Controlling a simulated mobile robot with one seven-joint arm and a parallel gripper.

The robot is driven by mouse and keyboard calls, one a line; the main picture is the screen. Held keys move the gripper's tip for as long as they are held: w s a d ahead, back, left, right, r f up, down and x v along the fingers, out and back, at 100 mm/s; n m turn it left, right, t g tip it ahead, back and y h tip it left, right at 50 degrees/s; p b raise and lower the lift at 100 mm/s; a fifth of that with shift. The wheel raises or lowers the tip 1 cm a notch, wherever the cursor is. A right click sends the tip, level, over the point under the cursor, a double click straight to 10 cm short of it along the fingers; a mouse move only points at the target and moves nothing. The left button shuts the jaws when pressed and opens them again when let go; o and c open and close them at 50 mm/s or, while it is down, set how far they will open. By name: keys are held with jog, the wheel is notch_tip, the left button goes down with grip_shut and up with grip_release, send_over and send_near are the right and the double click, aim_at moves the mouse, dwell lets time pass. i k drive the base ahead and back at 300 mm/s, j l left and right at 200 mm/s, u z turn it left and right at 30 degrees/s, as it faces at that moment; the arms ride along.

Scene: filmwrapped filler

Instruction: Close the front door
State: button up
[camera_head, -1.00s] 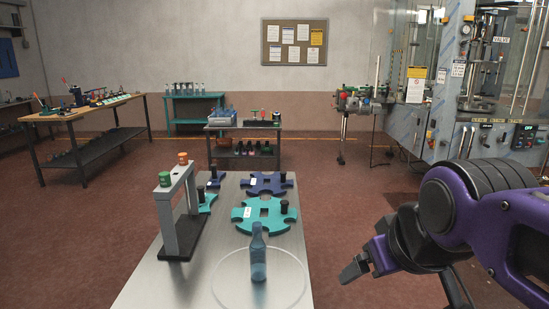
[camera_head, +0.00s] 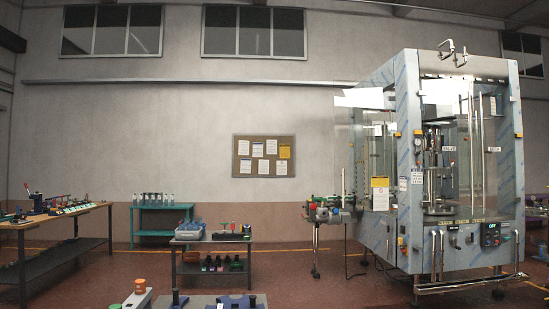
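The film-wrapped filler machine (camera_head: 407,140) stands at the right, a tall metal cabinet with clear panels and filling gear inside. A clear panel (camera_head: 350,150) extends on the cabinet's left side, near a yellow and white notice (camera_head: 380,192). Two labelled front signs, VALVE and one further right, show in the front opening between the posts. Whether the front door stands open or shut I cannot tell for certain from here. My gripper is not in view.
A wooden workbench (camera_head: 55,222) is at the left. A low pipe bumper (camera_head: 470,285) runs along the machine's front.

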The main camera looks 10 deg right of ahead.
aim_at(381, 194)
jog(key=k+l+z, duration=0.1)
jog(key=k+z, duration=0.2)
jog(key=k, duration=0.35)
jog(key=l+z, duration=0.1)
jog(key=z, duration=0.3)
jog(key=i+z, duration=0.1)
jog(key=z, duration=0.25)
jog(key=i+l+z, duration=0.1)
jog(key=z, duration=0.3)
jog(key=i+l, duration=0.1)
jog(key=i, duration=0.45)
jog(key=i+l, duration=0.1)
jog(key=i, duration=0.45)
jog(key=i+u, duration=0.3)
jog(key=i, duration=0.25)
jog(key=i+l+u, duration=0.25)
jog(key=i, duration=0.25)
jog(key=i+u, duration=0.3)
jog(key=i, duration=0.2)
jog(key=i+u, duration=0.35)
jog(key=i, duration=0.2)
jog(key=i+u, duration=0.2)
jog(key=i, duration=2.15)
jog(key=l, duration=0.1)
